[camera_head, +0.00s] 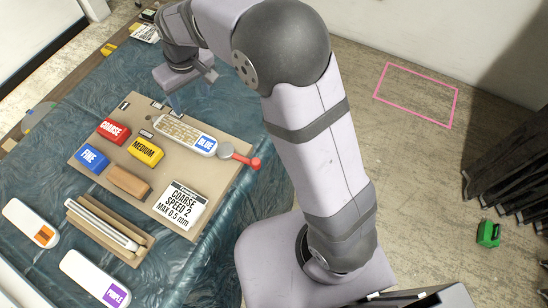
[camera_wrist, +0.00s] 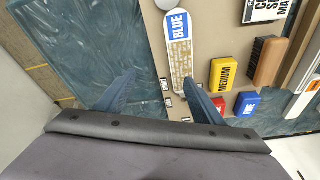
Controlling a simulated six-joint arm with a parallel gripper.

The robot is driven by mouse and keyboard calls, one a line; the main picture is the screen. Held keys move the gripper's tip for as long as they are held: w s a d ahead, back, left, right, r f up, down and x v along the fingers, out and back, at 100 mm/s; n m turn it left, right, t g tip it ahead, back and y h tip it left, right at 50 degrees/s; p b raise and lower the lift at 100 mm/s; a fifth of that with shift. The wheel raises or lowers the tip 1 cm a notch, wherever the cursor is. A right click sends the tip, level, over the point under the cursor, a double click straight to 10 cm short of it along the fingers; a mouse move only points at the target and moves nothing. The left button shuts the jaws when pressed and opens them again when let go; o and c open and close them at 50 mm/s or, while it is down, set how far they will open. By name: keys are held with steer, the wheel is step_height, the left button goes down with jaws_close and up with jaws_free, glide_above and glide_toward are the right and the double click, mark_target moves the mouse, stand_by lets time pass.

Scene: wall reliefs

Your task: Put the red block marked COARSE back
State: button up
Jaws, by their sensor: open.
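The red block marked COARSE (camera_head: 112,130) sits on the brown board (camera_head: 218,182), near its upper left edge. In the wrist view the red block (camera_wrist: 217,104) shows partly, behind the right finger. The yellow MEDIUM block (camera_head: 145,151) and blue FINE block (camera_head: 92,159) sit close to it on the board. My gripper (camera_head: 190,96) is above the board's far edge, apart from the red block. In the wrist view my gripper (camera_wrist: 158,80) is open and empty, its fingers wide apart.
A white tool marked BLUE (camera_head: 185,135), a red-ended piece (camera_head: 253,162), a brown block (camera_head: 129,181) and a card reading COARSE SPEED 2 (camera_head: 180,207) lie on the board. White tools marked orange (camera_head: 28,222) and PURPLE (camera_head: 95,278) flank a wooden holder (camera_head: 88,226).

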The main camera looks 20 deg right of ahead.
steer(key=s+d+f+m+g, duration=0.1)
steer(key=s+d+f+m, duration=0.1)
steer(key=s+d, duration=0.7)
steer(key=s+d+f+m+g+h, duration=0.1)
steer(key=s+d+f+m, duration=0.1)
steer(key=s+d, duration=0.8)
steer(key=s+m, duration=0.1)
steer(key=s, duration=0.3)
steer(key=shift+f, duration=0.4)
steer(key=shift+r+p, duration=0.6)
